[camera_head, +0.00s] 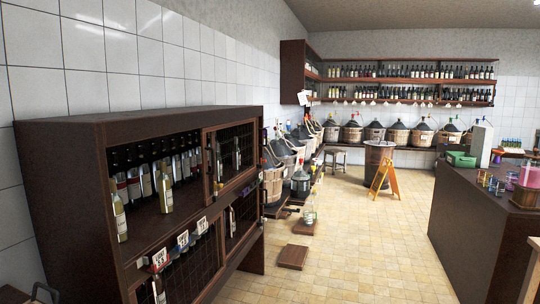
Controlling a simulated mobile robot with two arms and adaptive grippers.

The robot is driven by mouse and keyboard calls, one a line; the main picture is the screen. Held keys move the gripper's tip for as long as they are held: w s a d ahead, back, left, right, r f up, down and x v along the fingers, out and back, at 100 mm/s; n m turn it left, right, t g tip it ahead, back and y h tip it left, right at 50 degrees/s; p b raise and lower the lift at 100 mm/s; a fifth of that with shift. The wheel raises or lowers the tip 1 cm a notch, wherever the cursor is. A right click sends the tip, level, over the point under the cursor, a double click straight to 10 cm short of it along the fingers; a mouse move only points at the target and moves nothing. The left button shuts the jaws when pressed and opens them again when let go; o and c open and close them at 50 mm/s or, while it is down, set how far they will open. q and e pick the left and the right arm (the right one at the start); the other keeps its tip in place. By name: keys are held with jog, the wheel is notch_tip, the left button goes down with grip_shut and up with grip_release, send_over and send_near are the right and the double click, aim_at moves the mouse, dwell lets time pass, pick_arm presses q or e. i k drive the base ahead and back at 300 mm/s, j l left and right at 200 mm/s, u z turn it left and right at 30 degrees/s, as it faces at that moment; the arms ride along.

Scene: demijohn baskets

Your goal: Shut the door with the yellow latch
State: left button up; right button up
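A dark brown wooden cabinet (85,203) with bottles stands against the tiled wall at the left. Its upper right part has a wire-mesh door panel (229,160) in a wooden frame. The upper left part is uncovered, and several bottles stand on its shelf, one pale yellow bottle (165,189) near the front. The lower level also shows mesh panels, with another framed one (241,212) at the right. Small fittings show on the frames, but I cannot tell which one is the yellow latch.
An orange folding sign (385,180) stands by a barrel (377,160). A dark counter (470,225) is at the right. A low wooden block (293,256) lies on the floor. Basket demijohns (397,132) line the back. The tiled floor (370,250) between cabinet and counter is mostly clear.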

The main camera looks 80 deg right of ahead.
aim_at(208, 199)
jog(key=z, duration=2.05)
